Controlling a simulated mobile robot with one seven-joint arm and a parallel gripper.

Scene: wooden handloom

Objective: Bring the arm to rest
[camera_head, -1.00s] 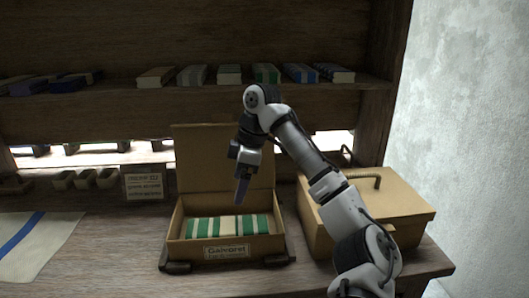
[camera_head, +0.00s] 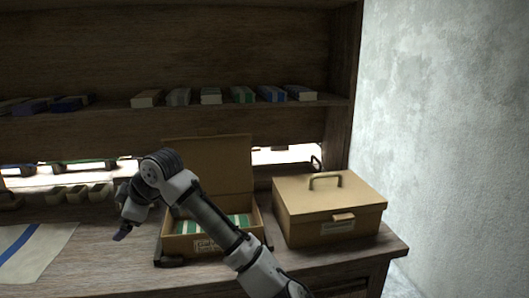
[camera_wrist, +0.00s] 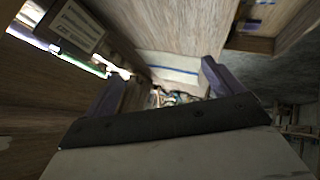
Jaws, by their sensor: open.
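My gripper (camera_head: 123,231) is above the wooden table, left of the open box, with its fingers pointing down and left. In the wrist view its two purple-grey fingers (camera_wrist: 160,88) stand apart with nothing held between them. My arm crosses in front of the open box and hides part of it. The open cardboard box (camera_head: 167,246) has its lid raised at the back and holds green and white striped cloth (camera_head: 187,227).
A closed tan box (camera_head: 327,207) with a handle stands to the right on the table (camera_head: 130,272). A white cloth with a blue stripe (camera_head: 30,250) lies at the left. A shelf above holds several folded cloths (camera_head: 210,96). A wall (camera_head: 450,130) bounds the right.

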